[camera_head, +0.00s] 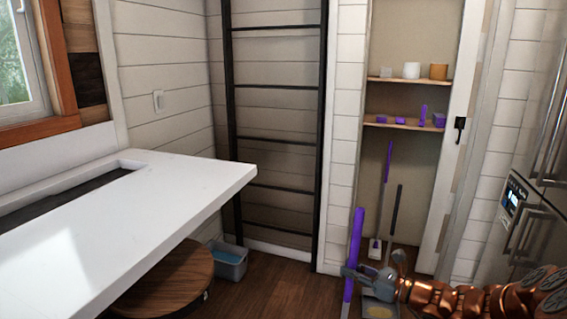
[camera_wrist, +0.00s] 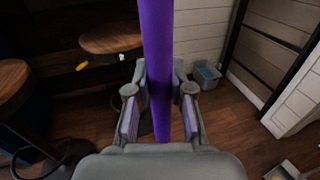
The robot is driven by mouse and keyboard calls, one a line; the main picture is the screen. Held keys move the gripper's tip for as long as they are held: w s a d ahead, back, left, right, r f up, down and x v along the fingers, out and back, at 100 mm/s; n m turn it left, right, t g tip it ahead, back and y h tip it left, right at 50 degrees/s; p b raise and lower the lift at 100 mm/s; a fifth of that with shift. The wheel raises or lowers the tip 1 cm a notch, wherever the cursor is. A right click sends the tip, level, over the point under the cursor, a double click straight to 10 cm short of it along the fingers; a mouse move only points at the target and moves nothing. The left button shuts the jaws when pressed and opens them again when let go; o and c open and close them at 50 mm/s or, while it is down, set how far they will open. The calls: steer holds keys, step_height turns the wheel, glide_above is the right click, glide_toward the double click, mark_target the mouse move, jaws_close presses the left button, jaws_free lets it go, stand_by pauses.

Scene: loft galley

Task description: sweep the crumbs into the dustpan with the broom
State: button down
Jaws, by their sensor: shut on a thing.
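My gripper (camera_head: 358,275) is shut on the upright purple handle of the broom (camera_head: 356,235). In the wrist view the purple handle (camera_wrist: 157,50) passes between the two fingers of my gripper (camera_wrist: 160,110). The broom's lower end is out of sight. A flat grey piece with a yellowish patch (camera_head: 380,309), possibly the dustpan, lies on the floor at the bottom edge, partly behind my arm. A pale grey edge (camera_wrist: 284,172) shows at the wrist view's lower right; I cannot tell if it is the same piece. I cannot make out any crumbs.
An open closet holds small items on shelves (camera_head: 405,127), a second purple-handled tool (camera_head: 385,185) and a dark-handled one (camera_head: 395,212). A white counter (camera_head: 140,205), round wooden stool (camera_head: 170,280) and grey bin (camera_head: 230,264) stand left. Wooden floor (camera_head: 285,295) is clear between.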

mark_target(354, 254)
step_height(354, 254, up, 5)
steer(key=p, duration=0.6)
steer(key=shift+f+p, duration=0.15)
steer(key=shift+p, duration=0.15)
steer(key=shift+r+p, duration=0.4)
steer(key=shift+p, duration=0.55)
steer(key=shift+s, duration=0.1)
